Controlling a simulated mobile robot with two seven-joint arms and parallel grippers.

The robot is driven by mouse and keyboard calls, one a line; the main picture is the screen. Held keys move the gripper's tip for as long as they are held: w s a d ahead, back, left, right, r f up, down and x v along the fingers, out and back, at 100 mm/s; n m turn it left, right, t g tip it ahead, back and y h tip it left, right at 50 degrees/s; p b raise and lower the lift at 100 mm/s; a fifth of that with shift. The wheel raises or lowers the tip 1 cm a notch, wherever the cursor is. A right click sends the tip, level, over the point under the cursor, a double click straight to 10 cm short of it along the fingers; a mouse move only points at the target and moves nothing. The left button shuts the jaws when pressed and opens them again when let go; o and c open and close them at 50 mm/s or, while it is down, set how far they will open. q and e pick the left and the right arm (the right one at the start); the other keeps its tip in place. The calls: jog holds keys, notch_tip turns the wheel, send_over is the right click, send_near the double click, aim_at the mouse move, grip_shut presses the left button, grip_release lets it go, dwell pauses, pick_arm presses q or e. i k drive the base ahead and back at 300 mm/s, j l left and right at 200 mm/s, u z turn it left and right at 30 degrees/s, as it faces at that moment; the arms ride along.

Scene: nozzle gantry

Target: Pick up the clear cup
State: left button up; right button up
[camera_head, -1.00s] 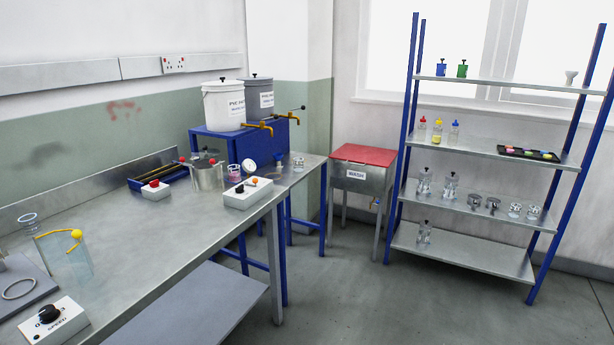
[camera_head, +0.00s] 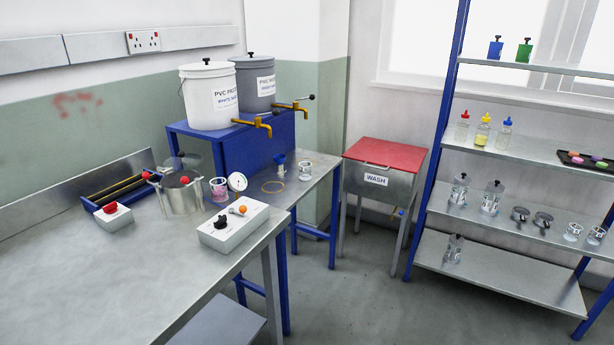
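Several clear cup-like vessels are in view, and I cannot tell which one the task means. A clear cup with pink contents (camera_head: 219,190) stands on the bench beside the steel pot. Two small clear cups, one (camera_head: 572,232) left of the other (camera_head: 596,235), stand at the right of a lower shelf of the rack. Neither of my grippers is in view.
The metal bench (camera_head: 90,270) is bare at the front left. Floor (camera_head: 350,300) is open between bench, wash unit (camera_head: 380,185) and shelf rack (camera_head: 500,275).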

aim_at(305, 168)
jog(key=i+l+u, duration=0.1)
jog(key=u, duration=0.85)
jog(key=i+l+u, duration=0.1)
jog(key=l+u, duration=0.95)
jog(key=l, duration=0.3)
jog(key=l+u, duration=0.2)
jog(key=l, duration=0.4)
jog(key=k+l+u, duration=0.25)
jog(key=l, duration=0.25)
jog(key=k+l, duration=0.1)
jog(key=l, duration=0.8)
jog(key=k+l+u, duration=0.1)
jog(key=l, duration=0.3)
jog(key=k+l, duration=0.15)
jog(key=l, duration=0.3)
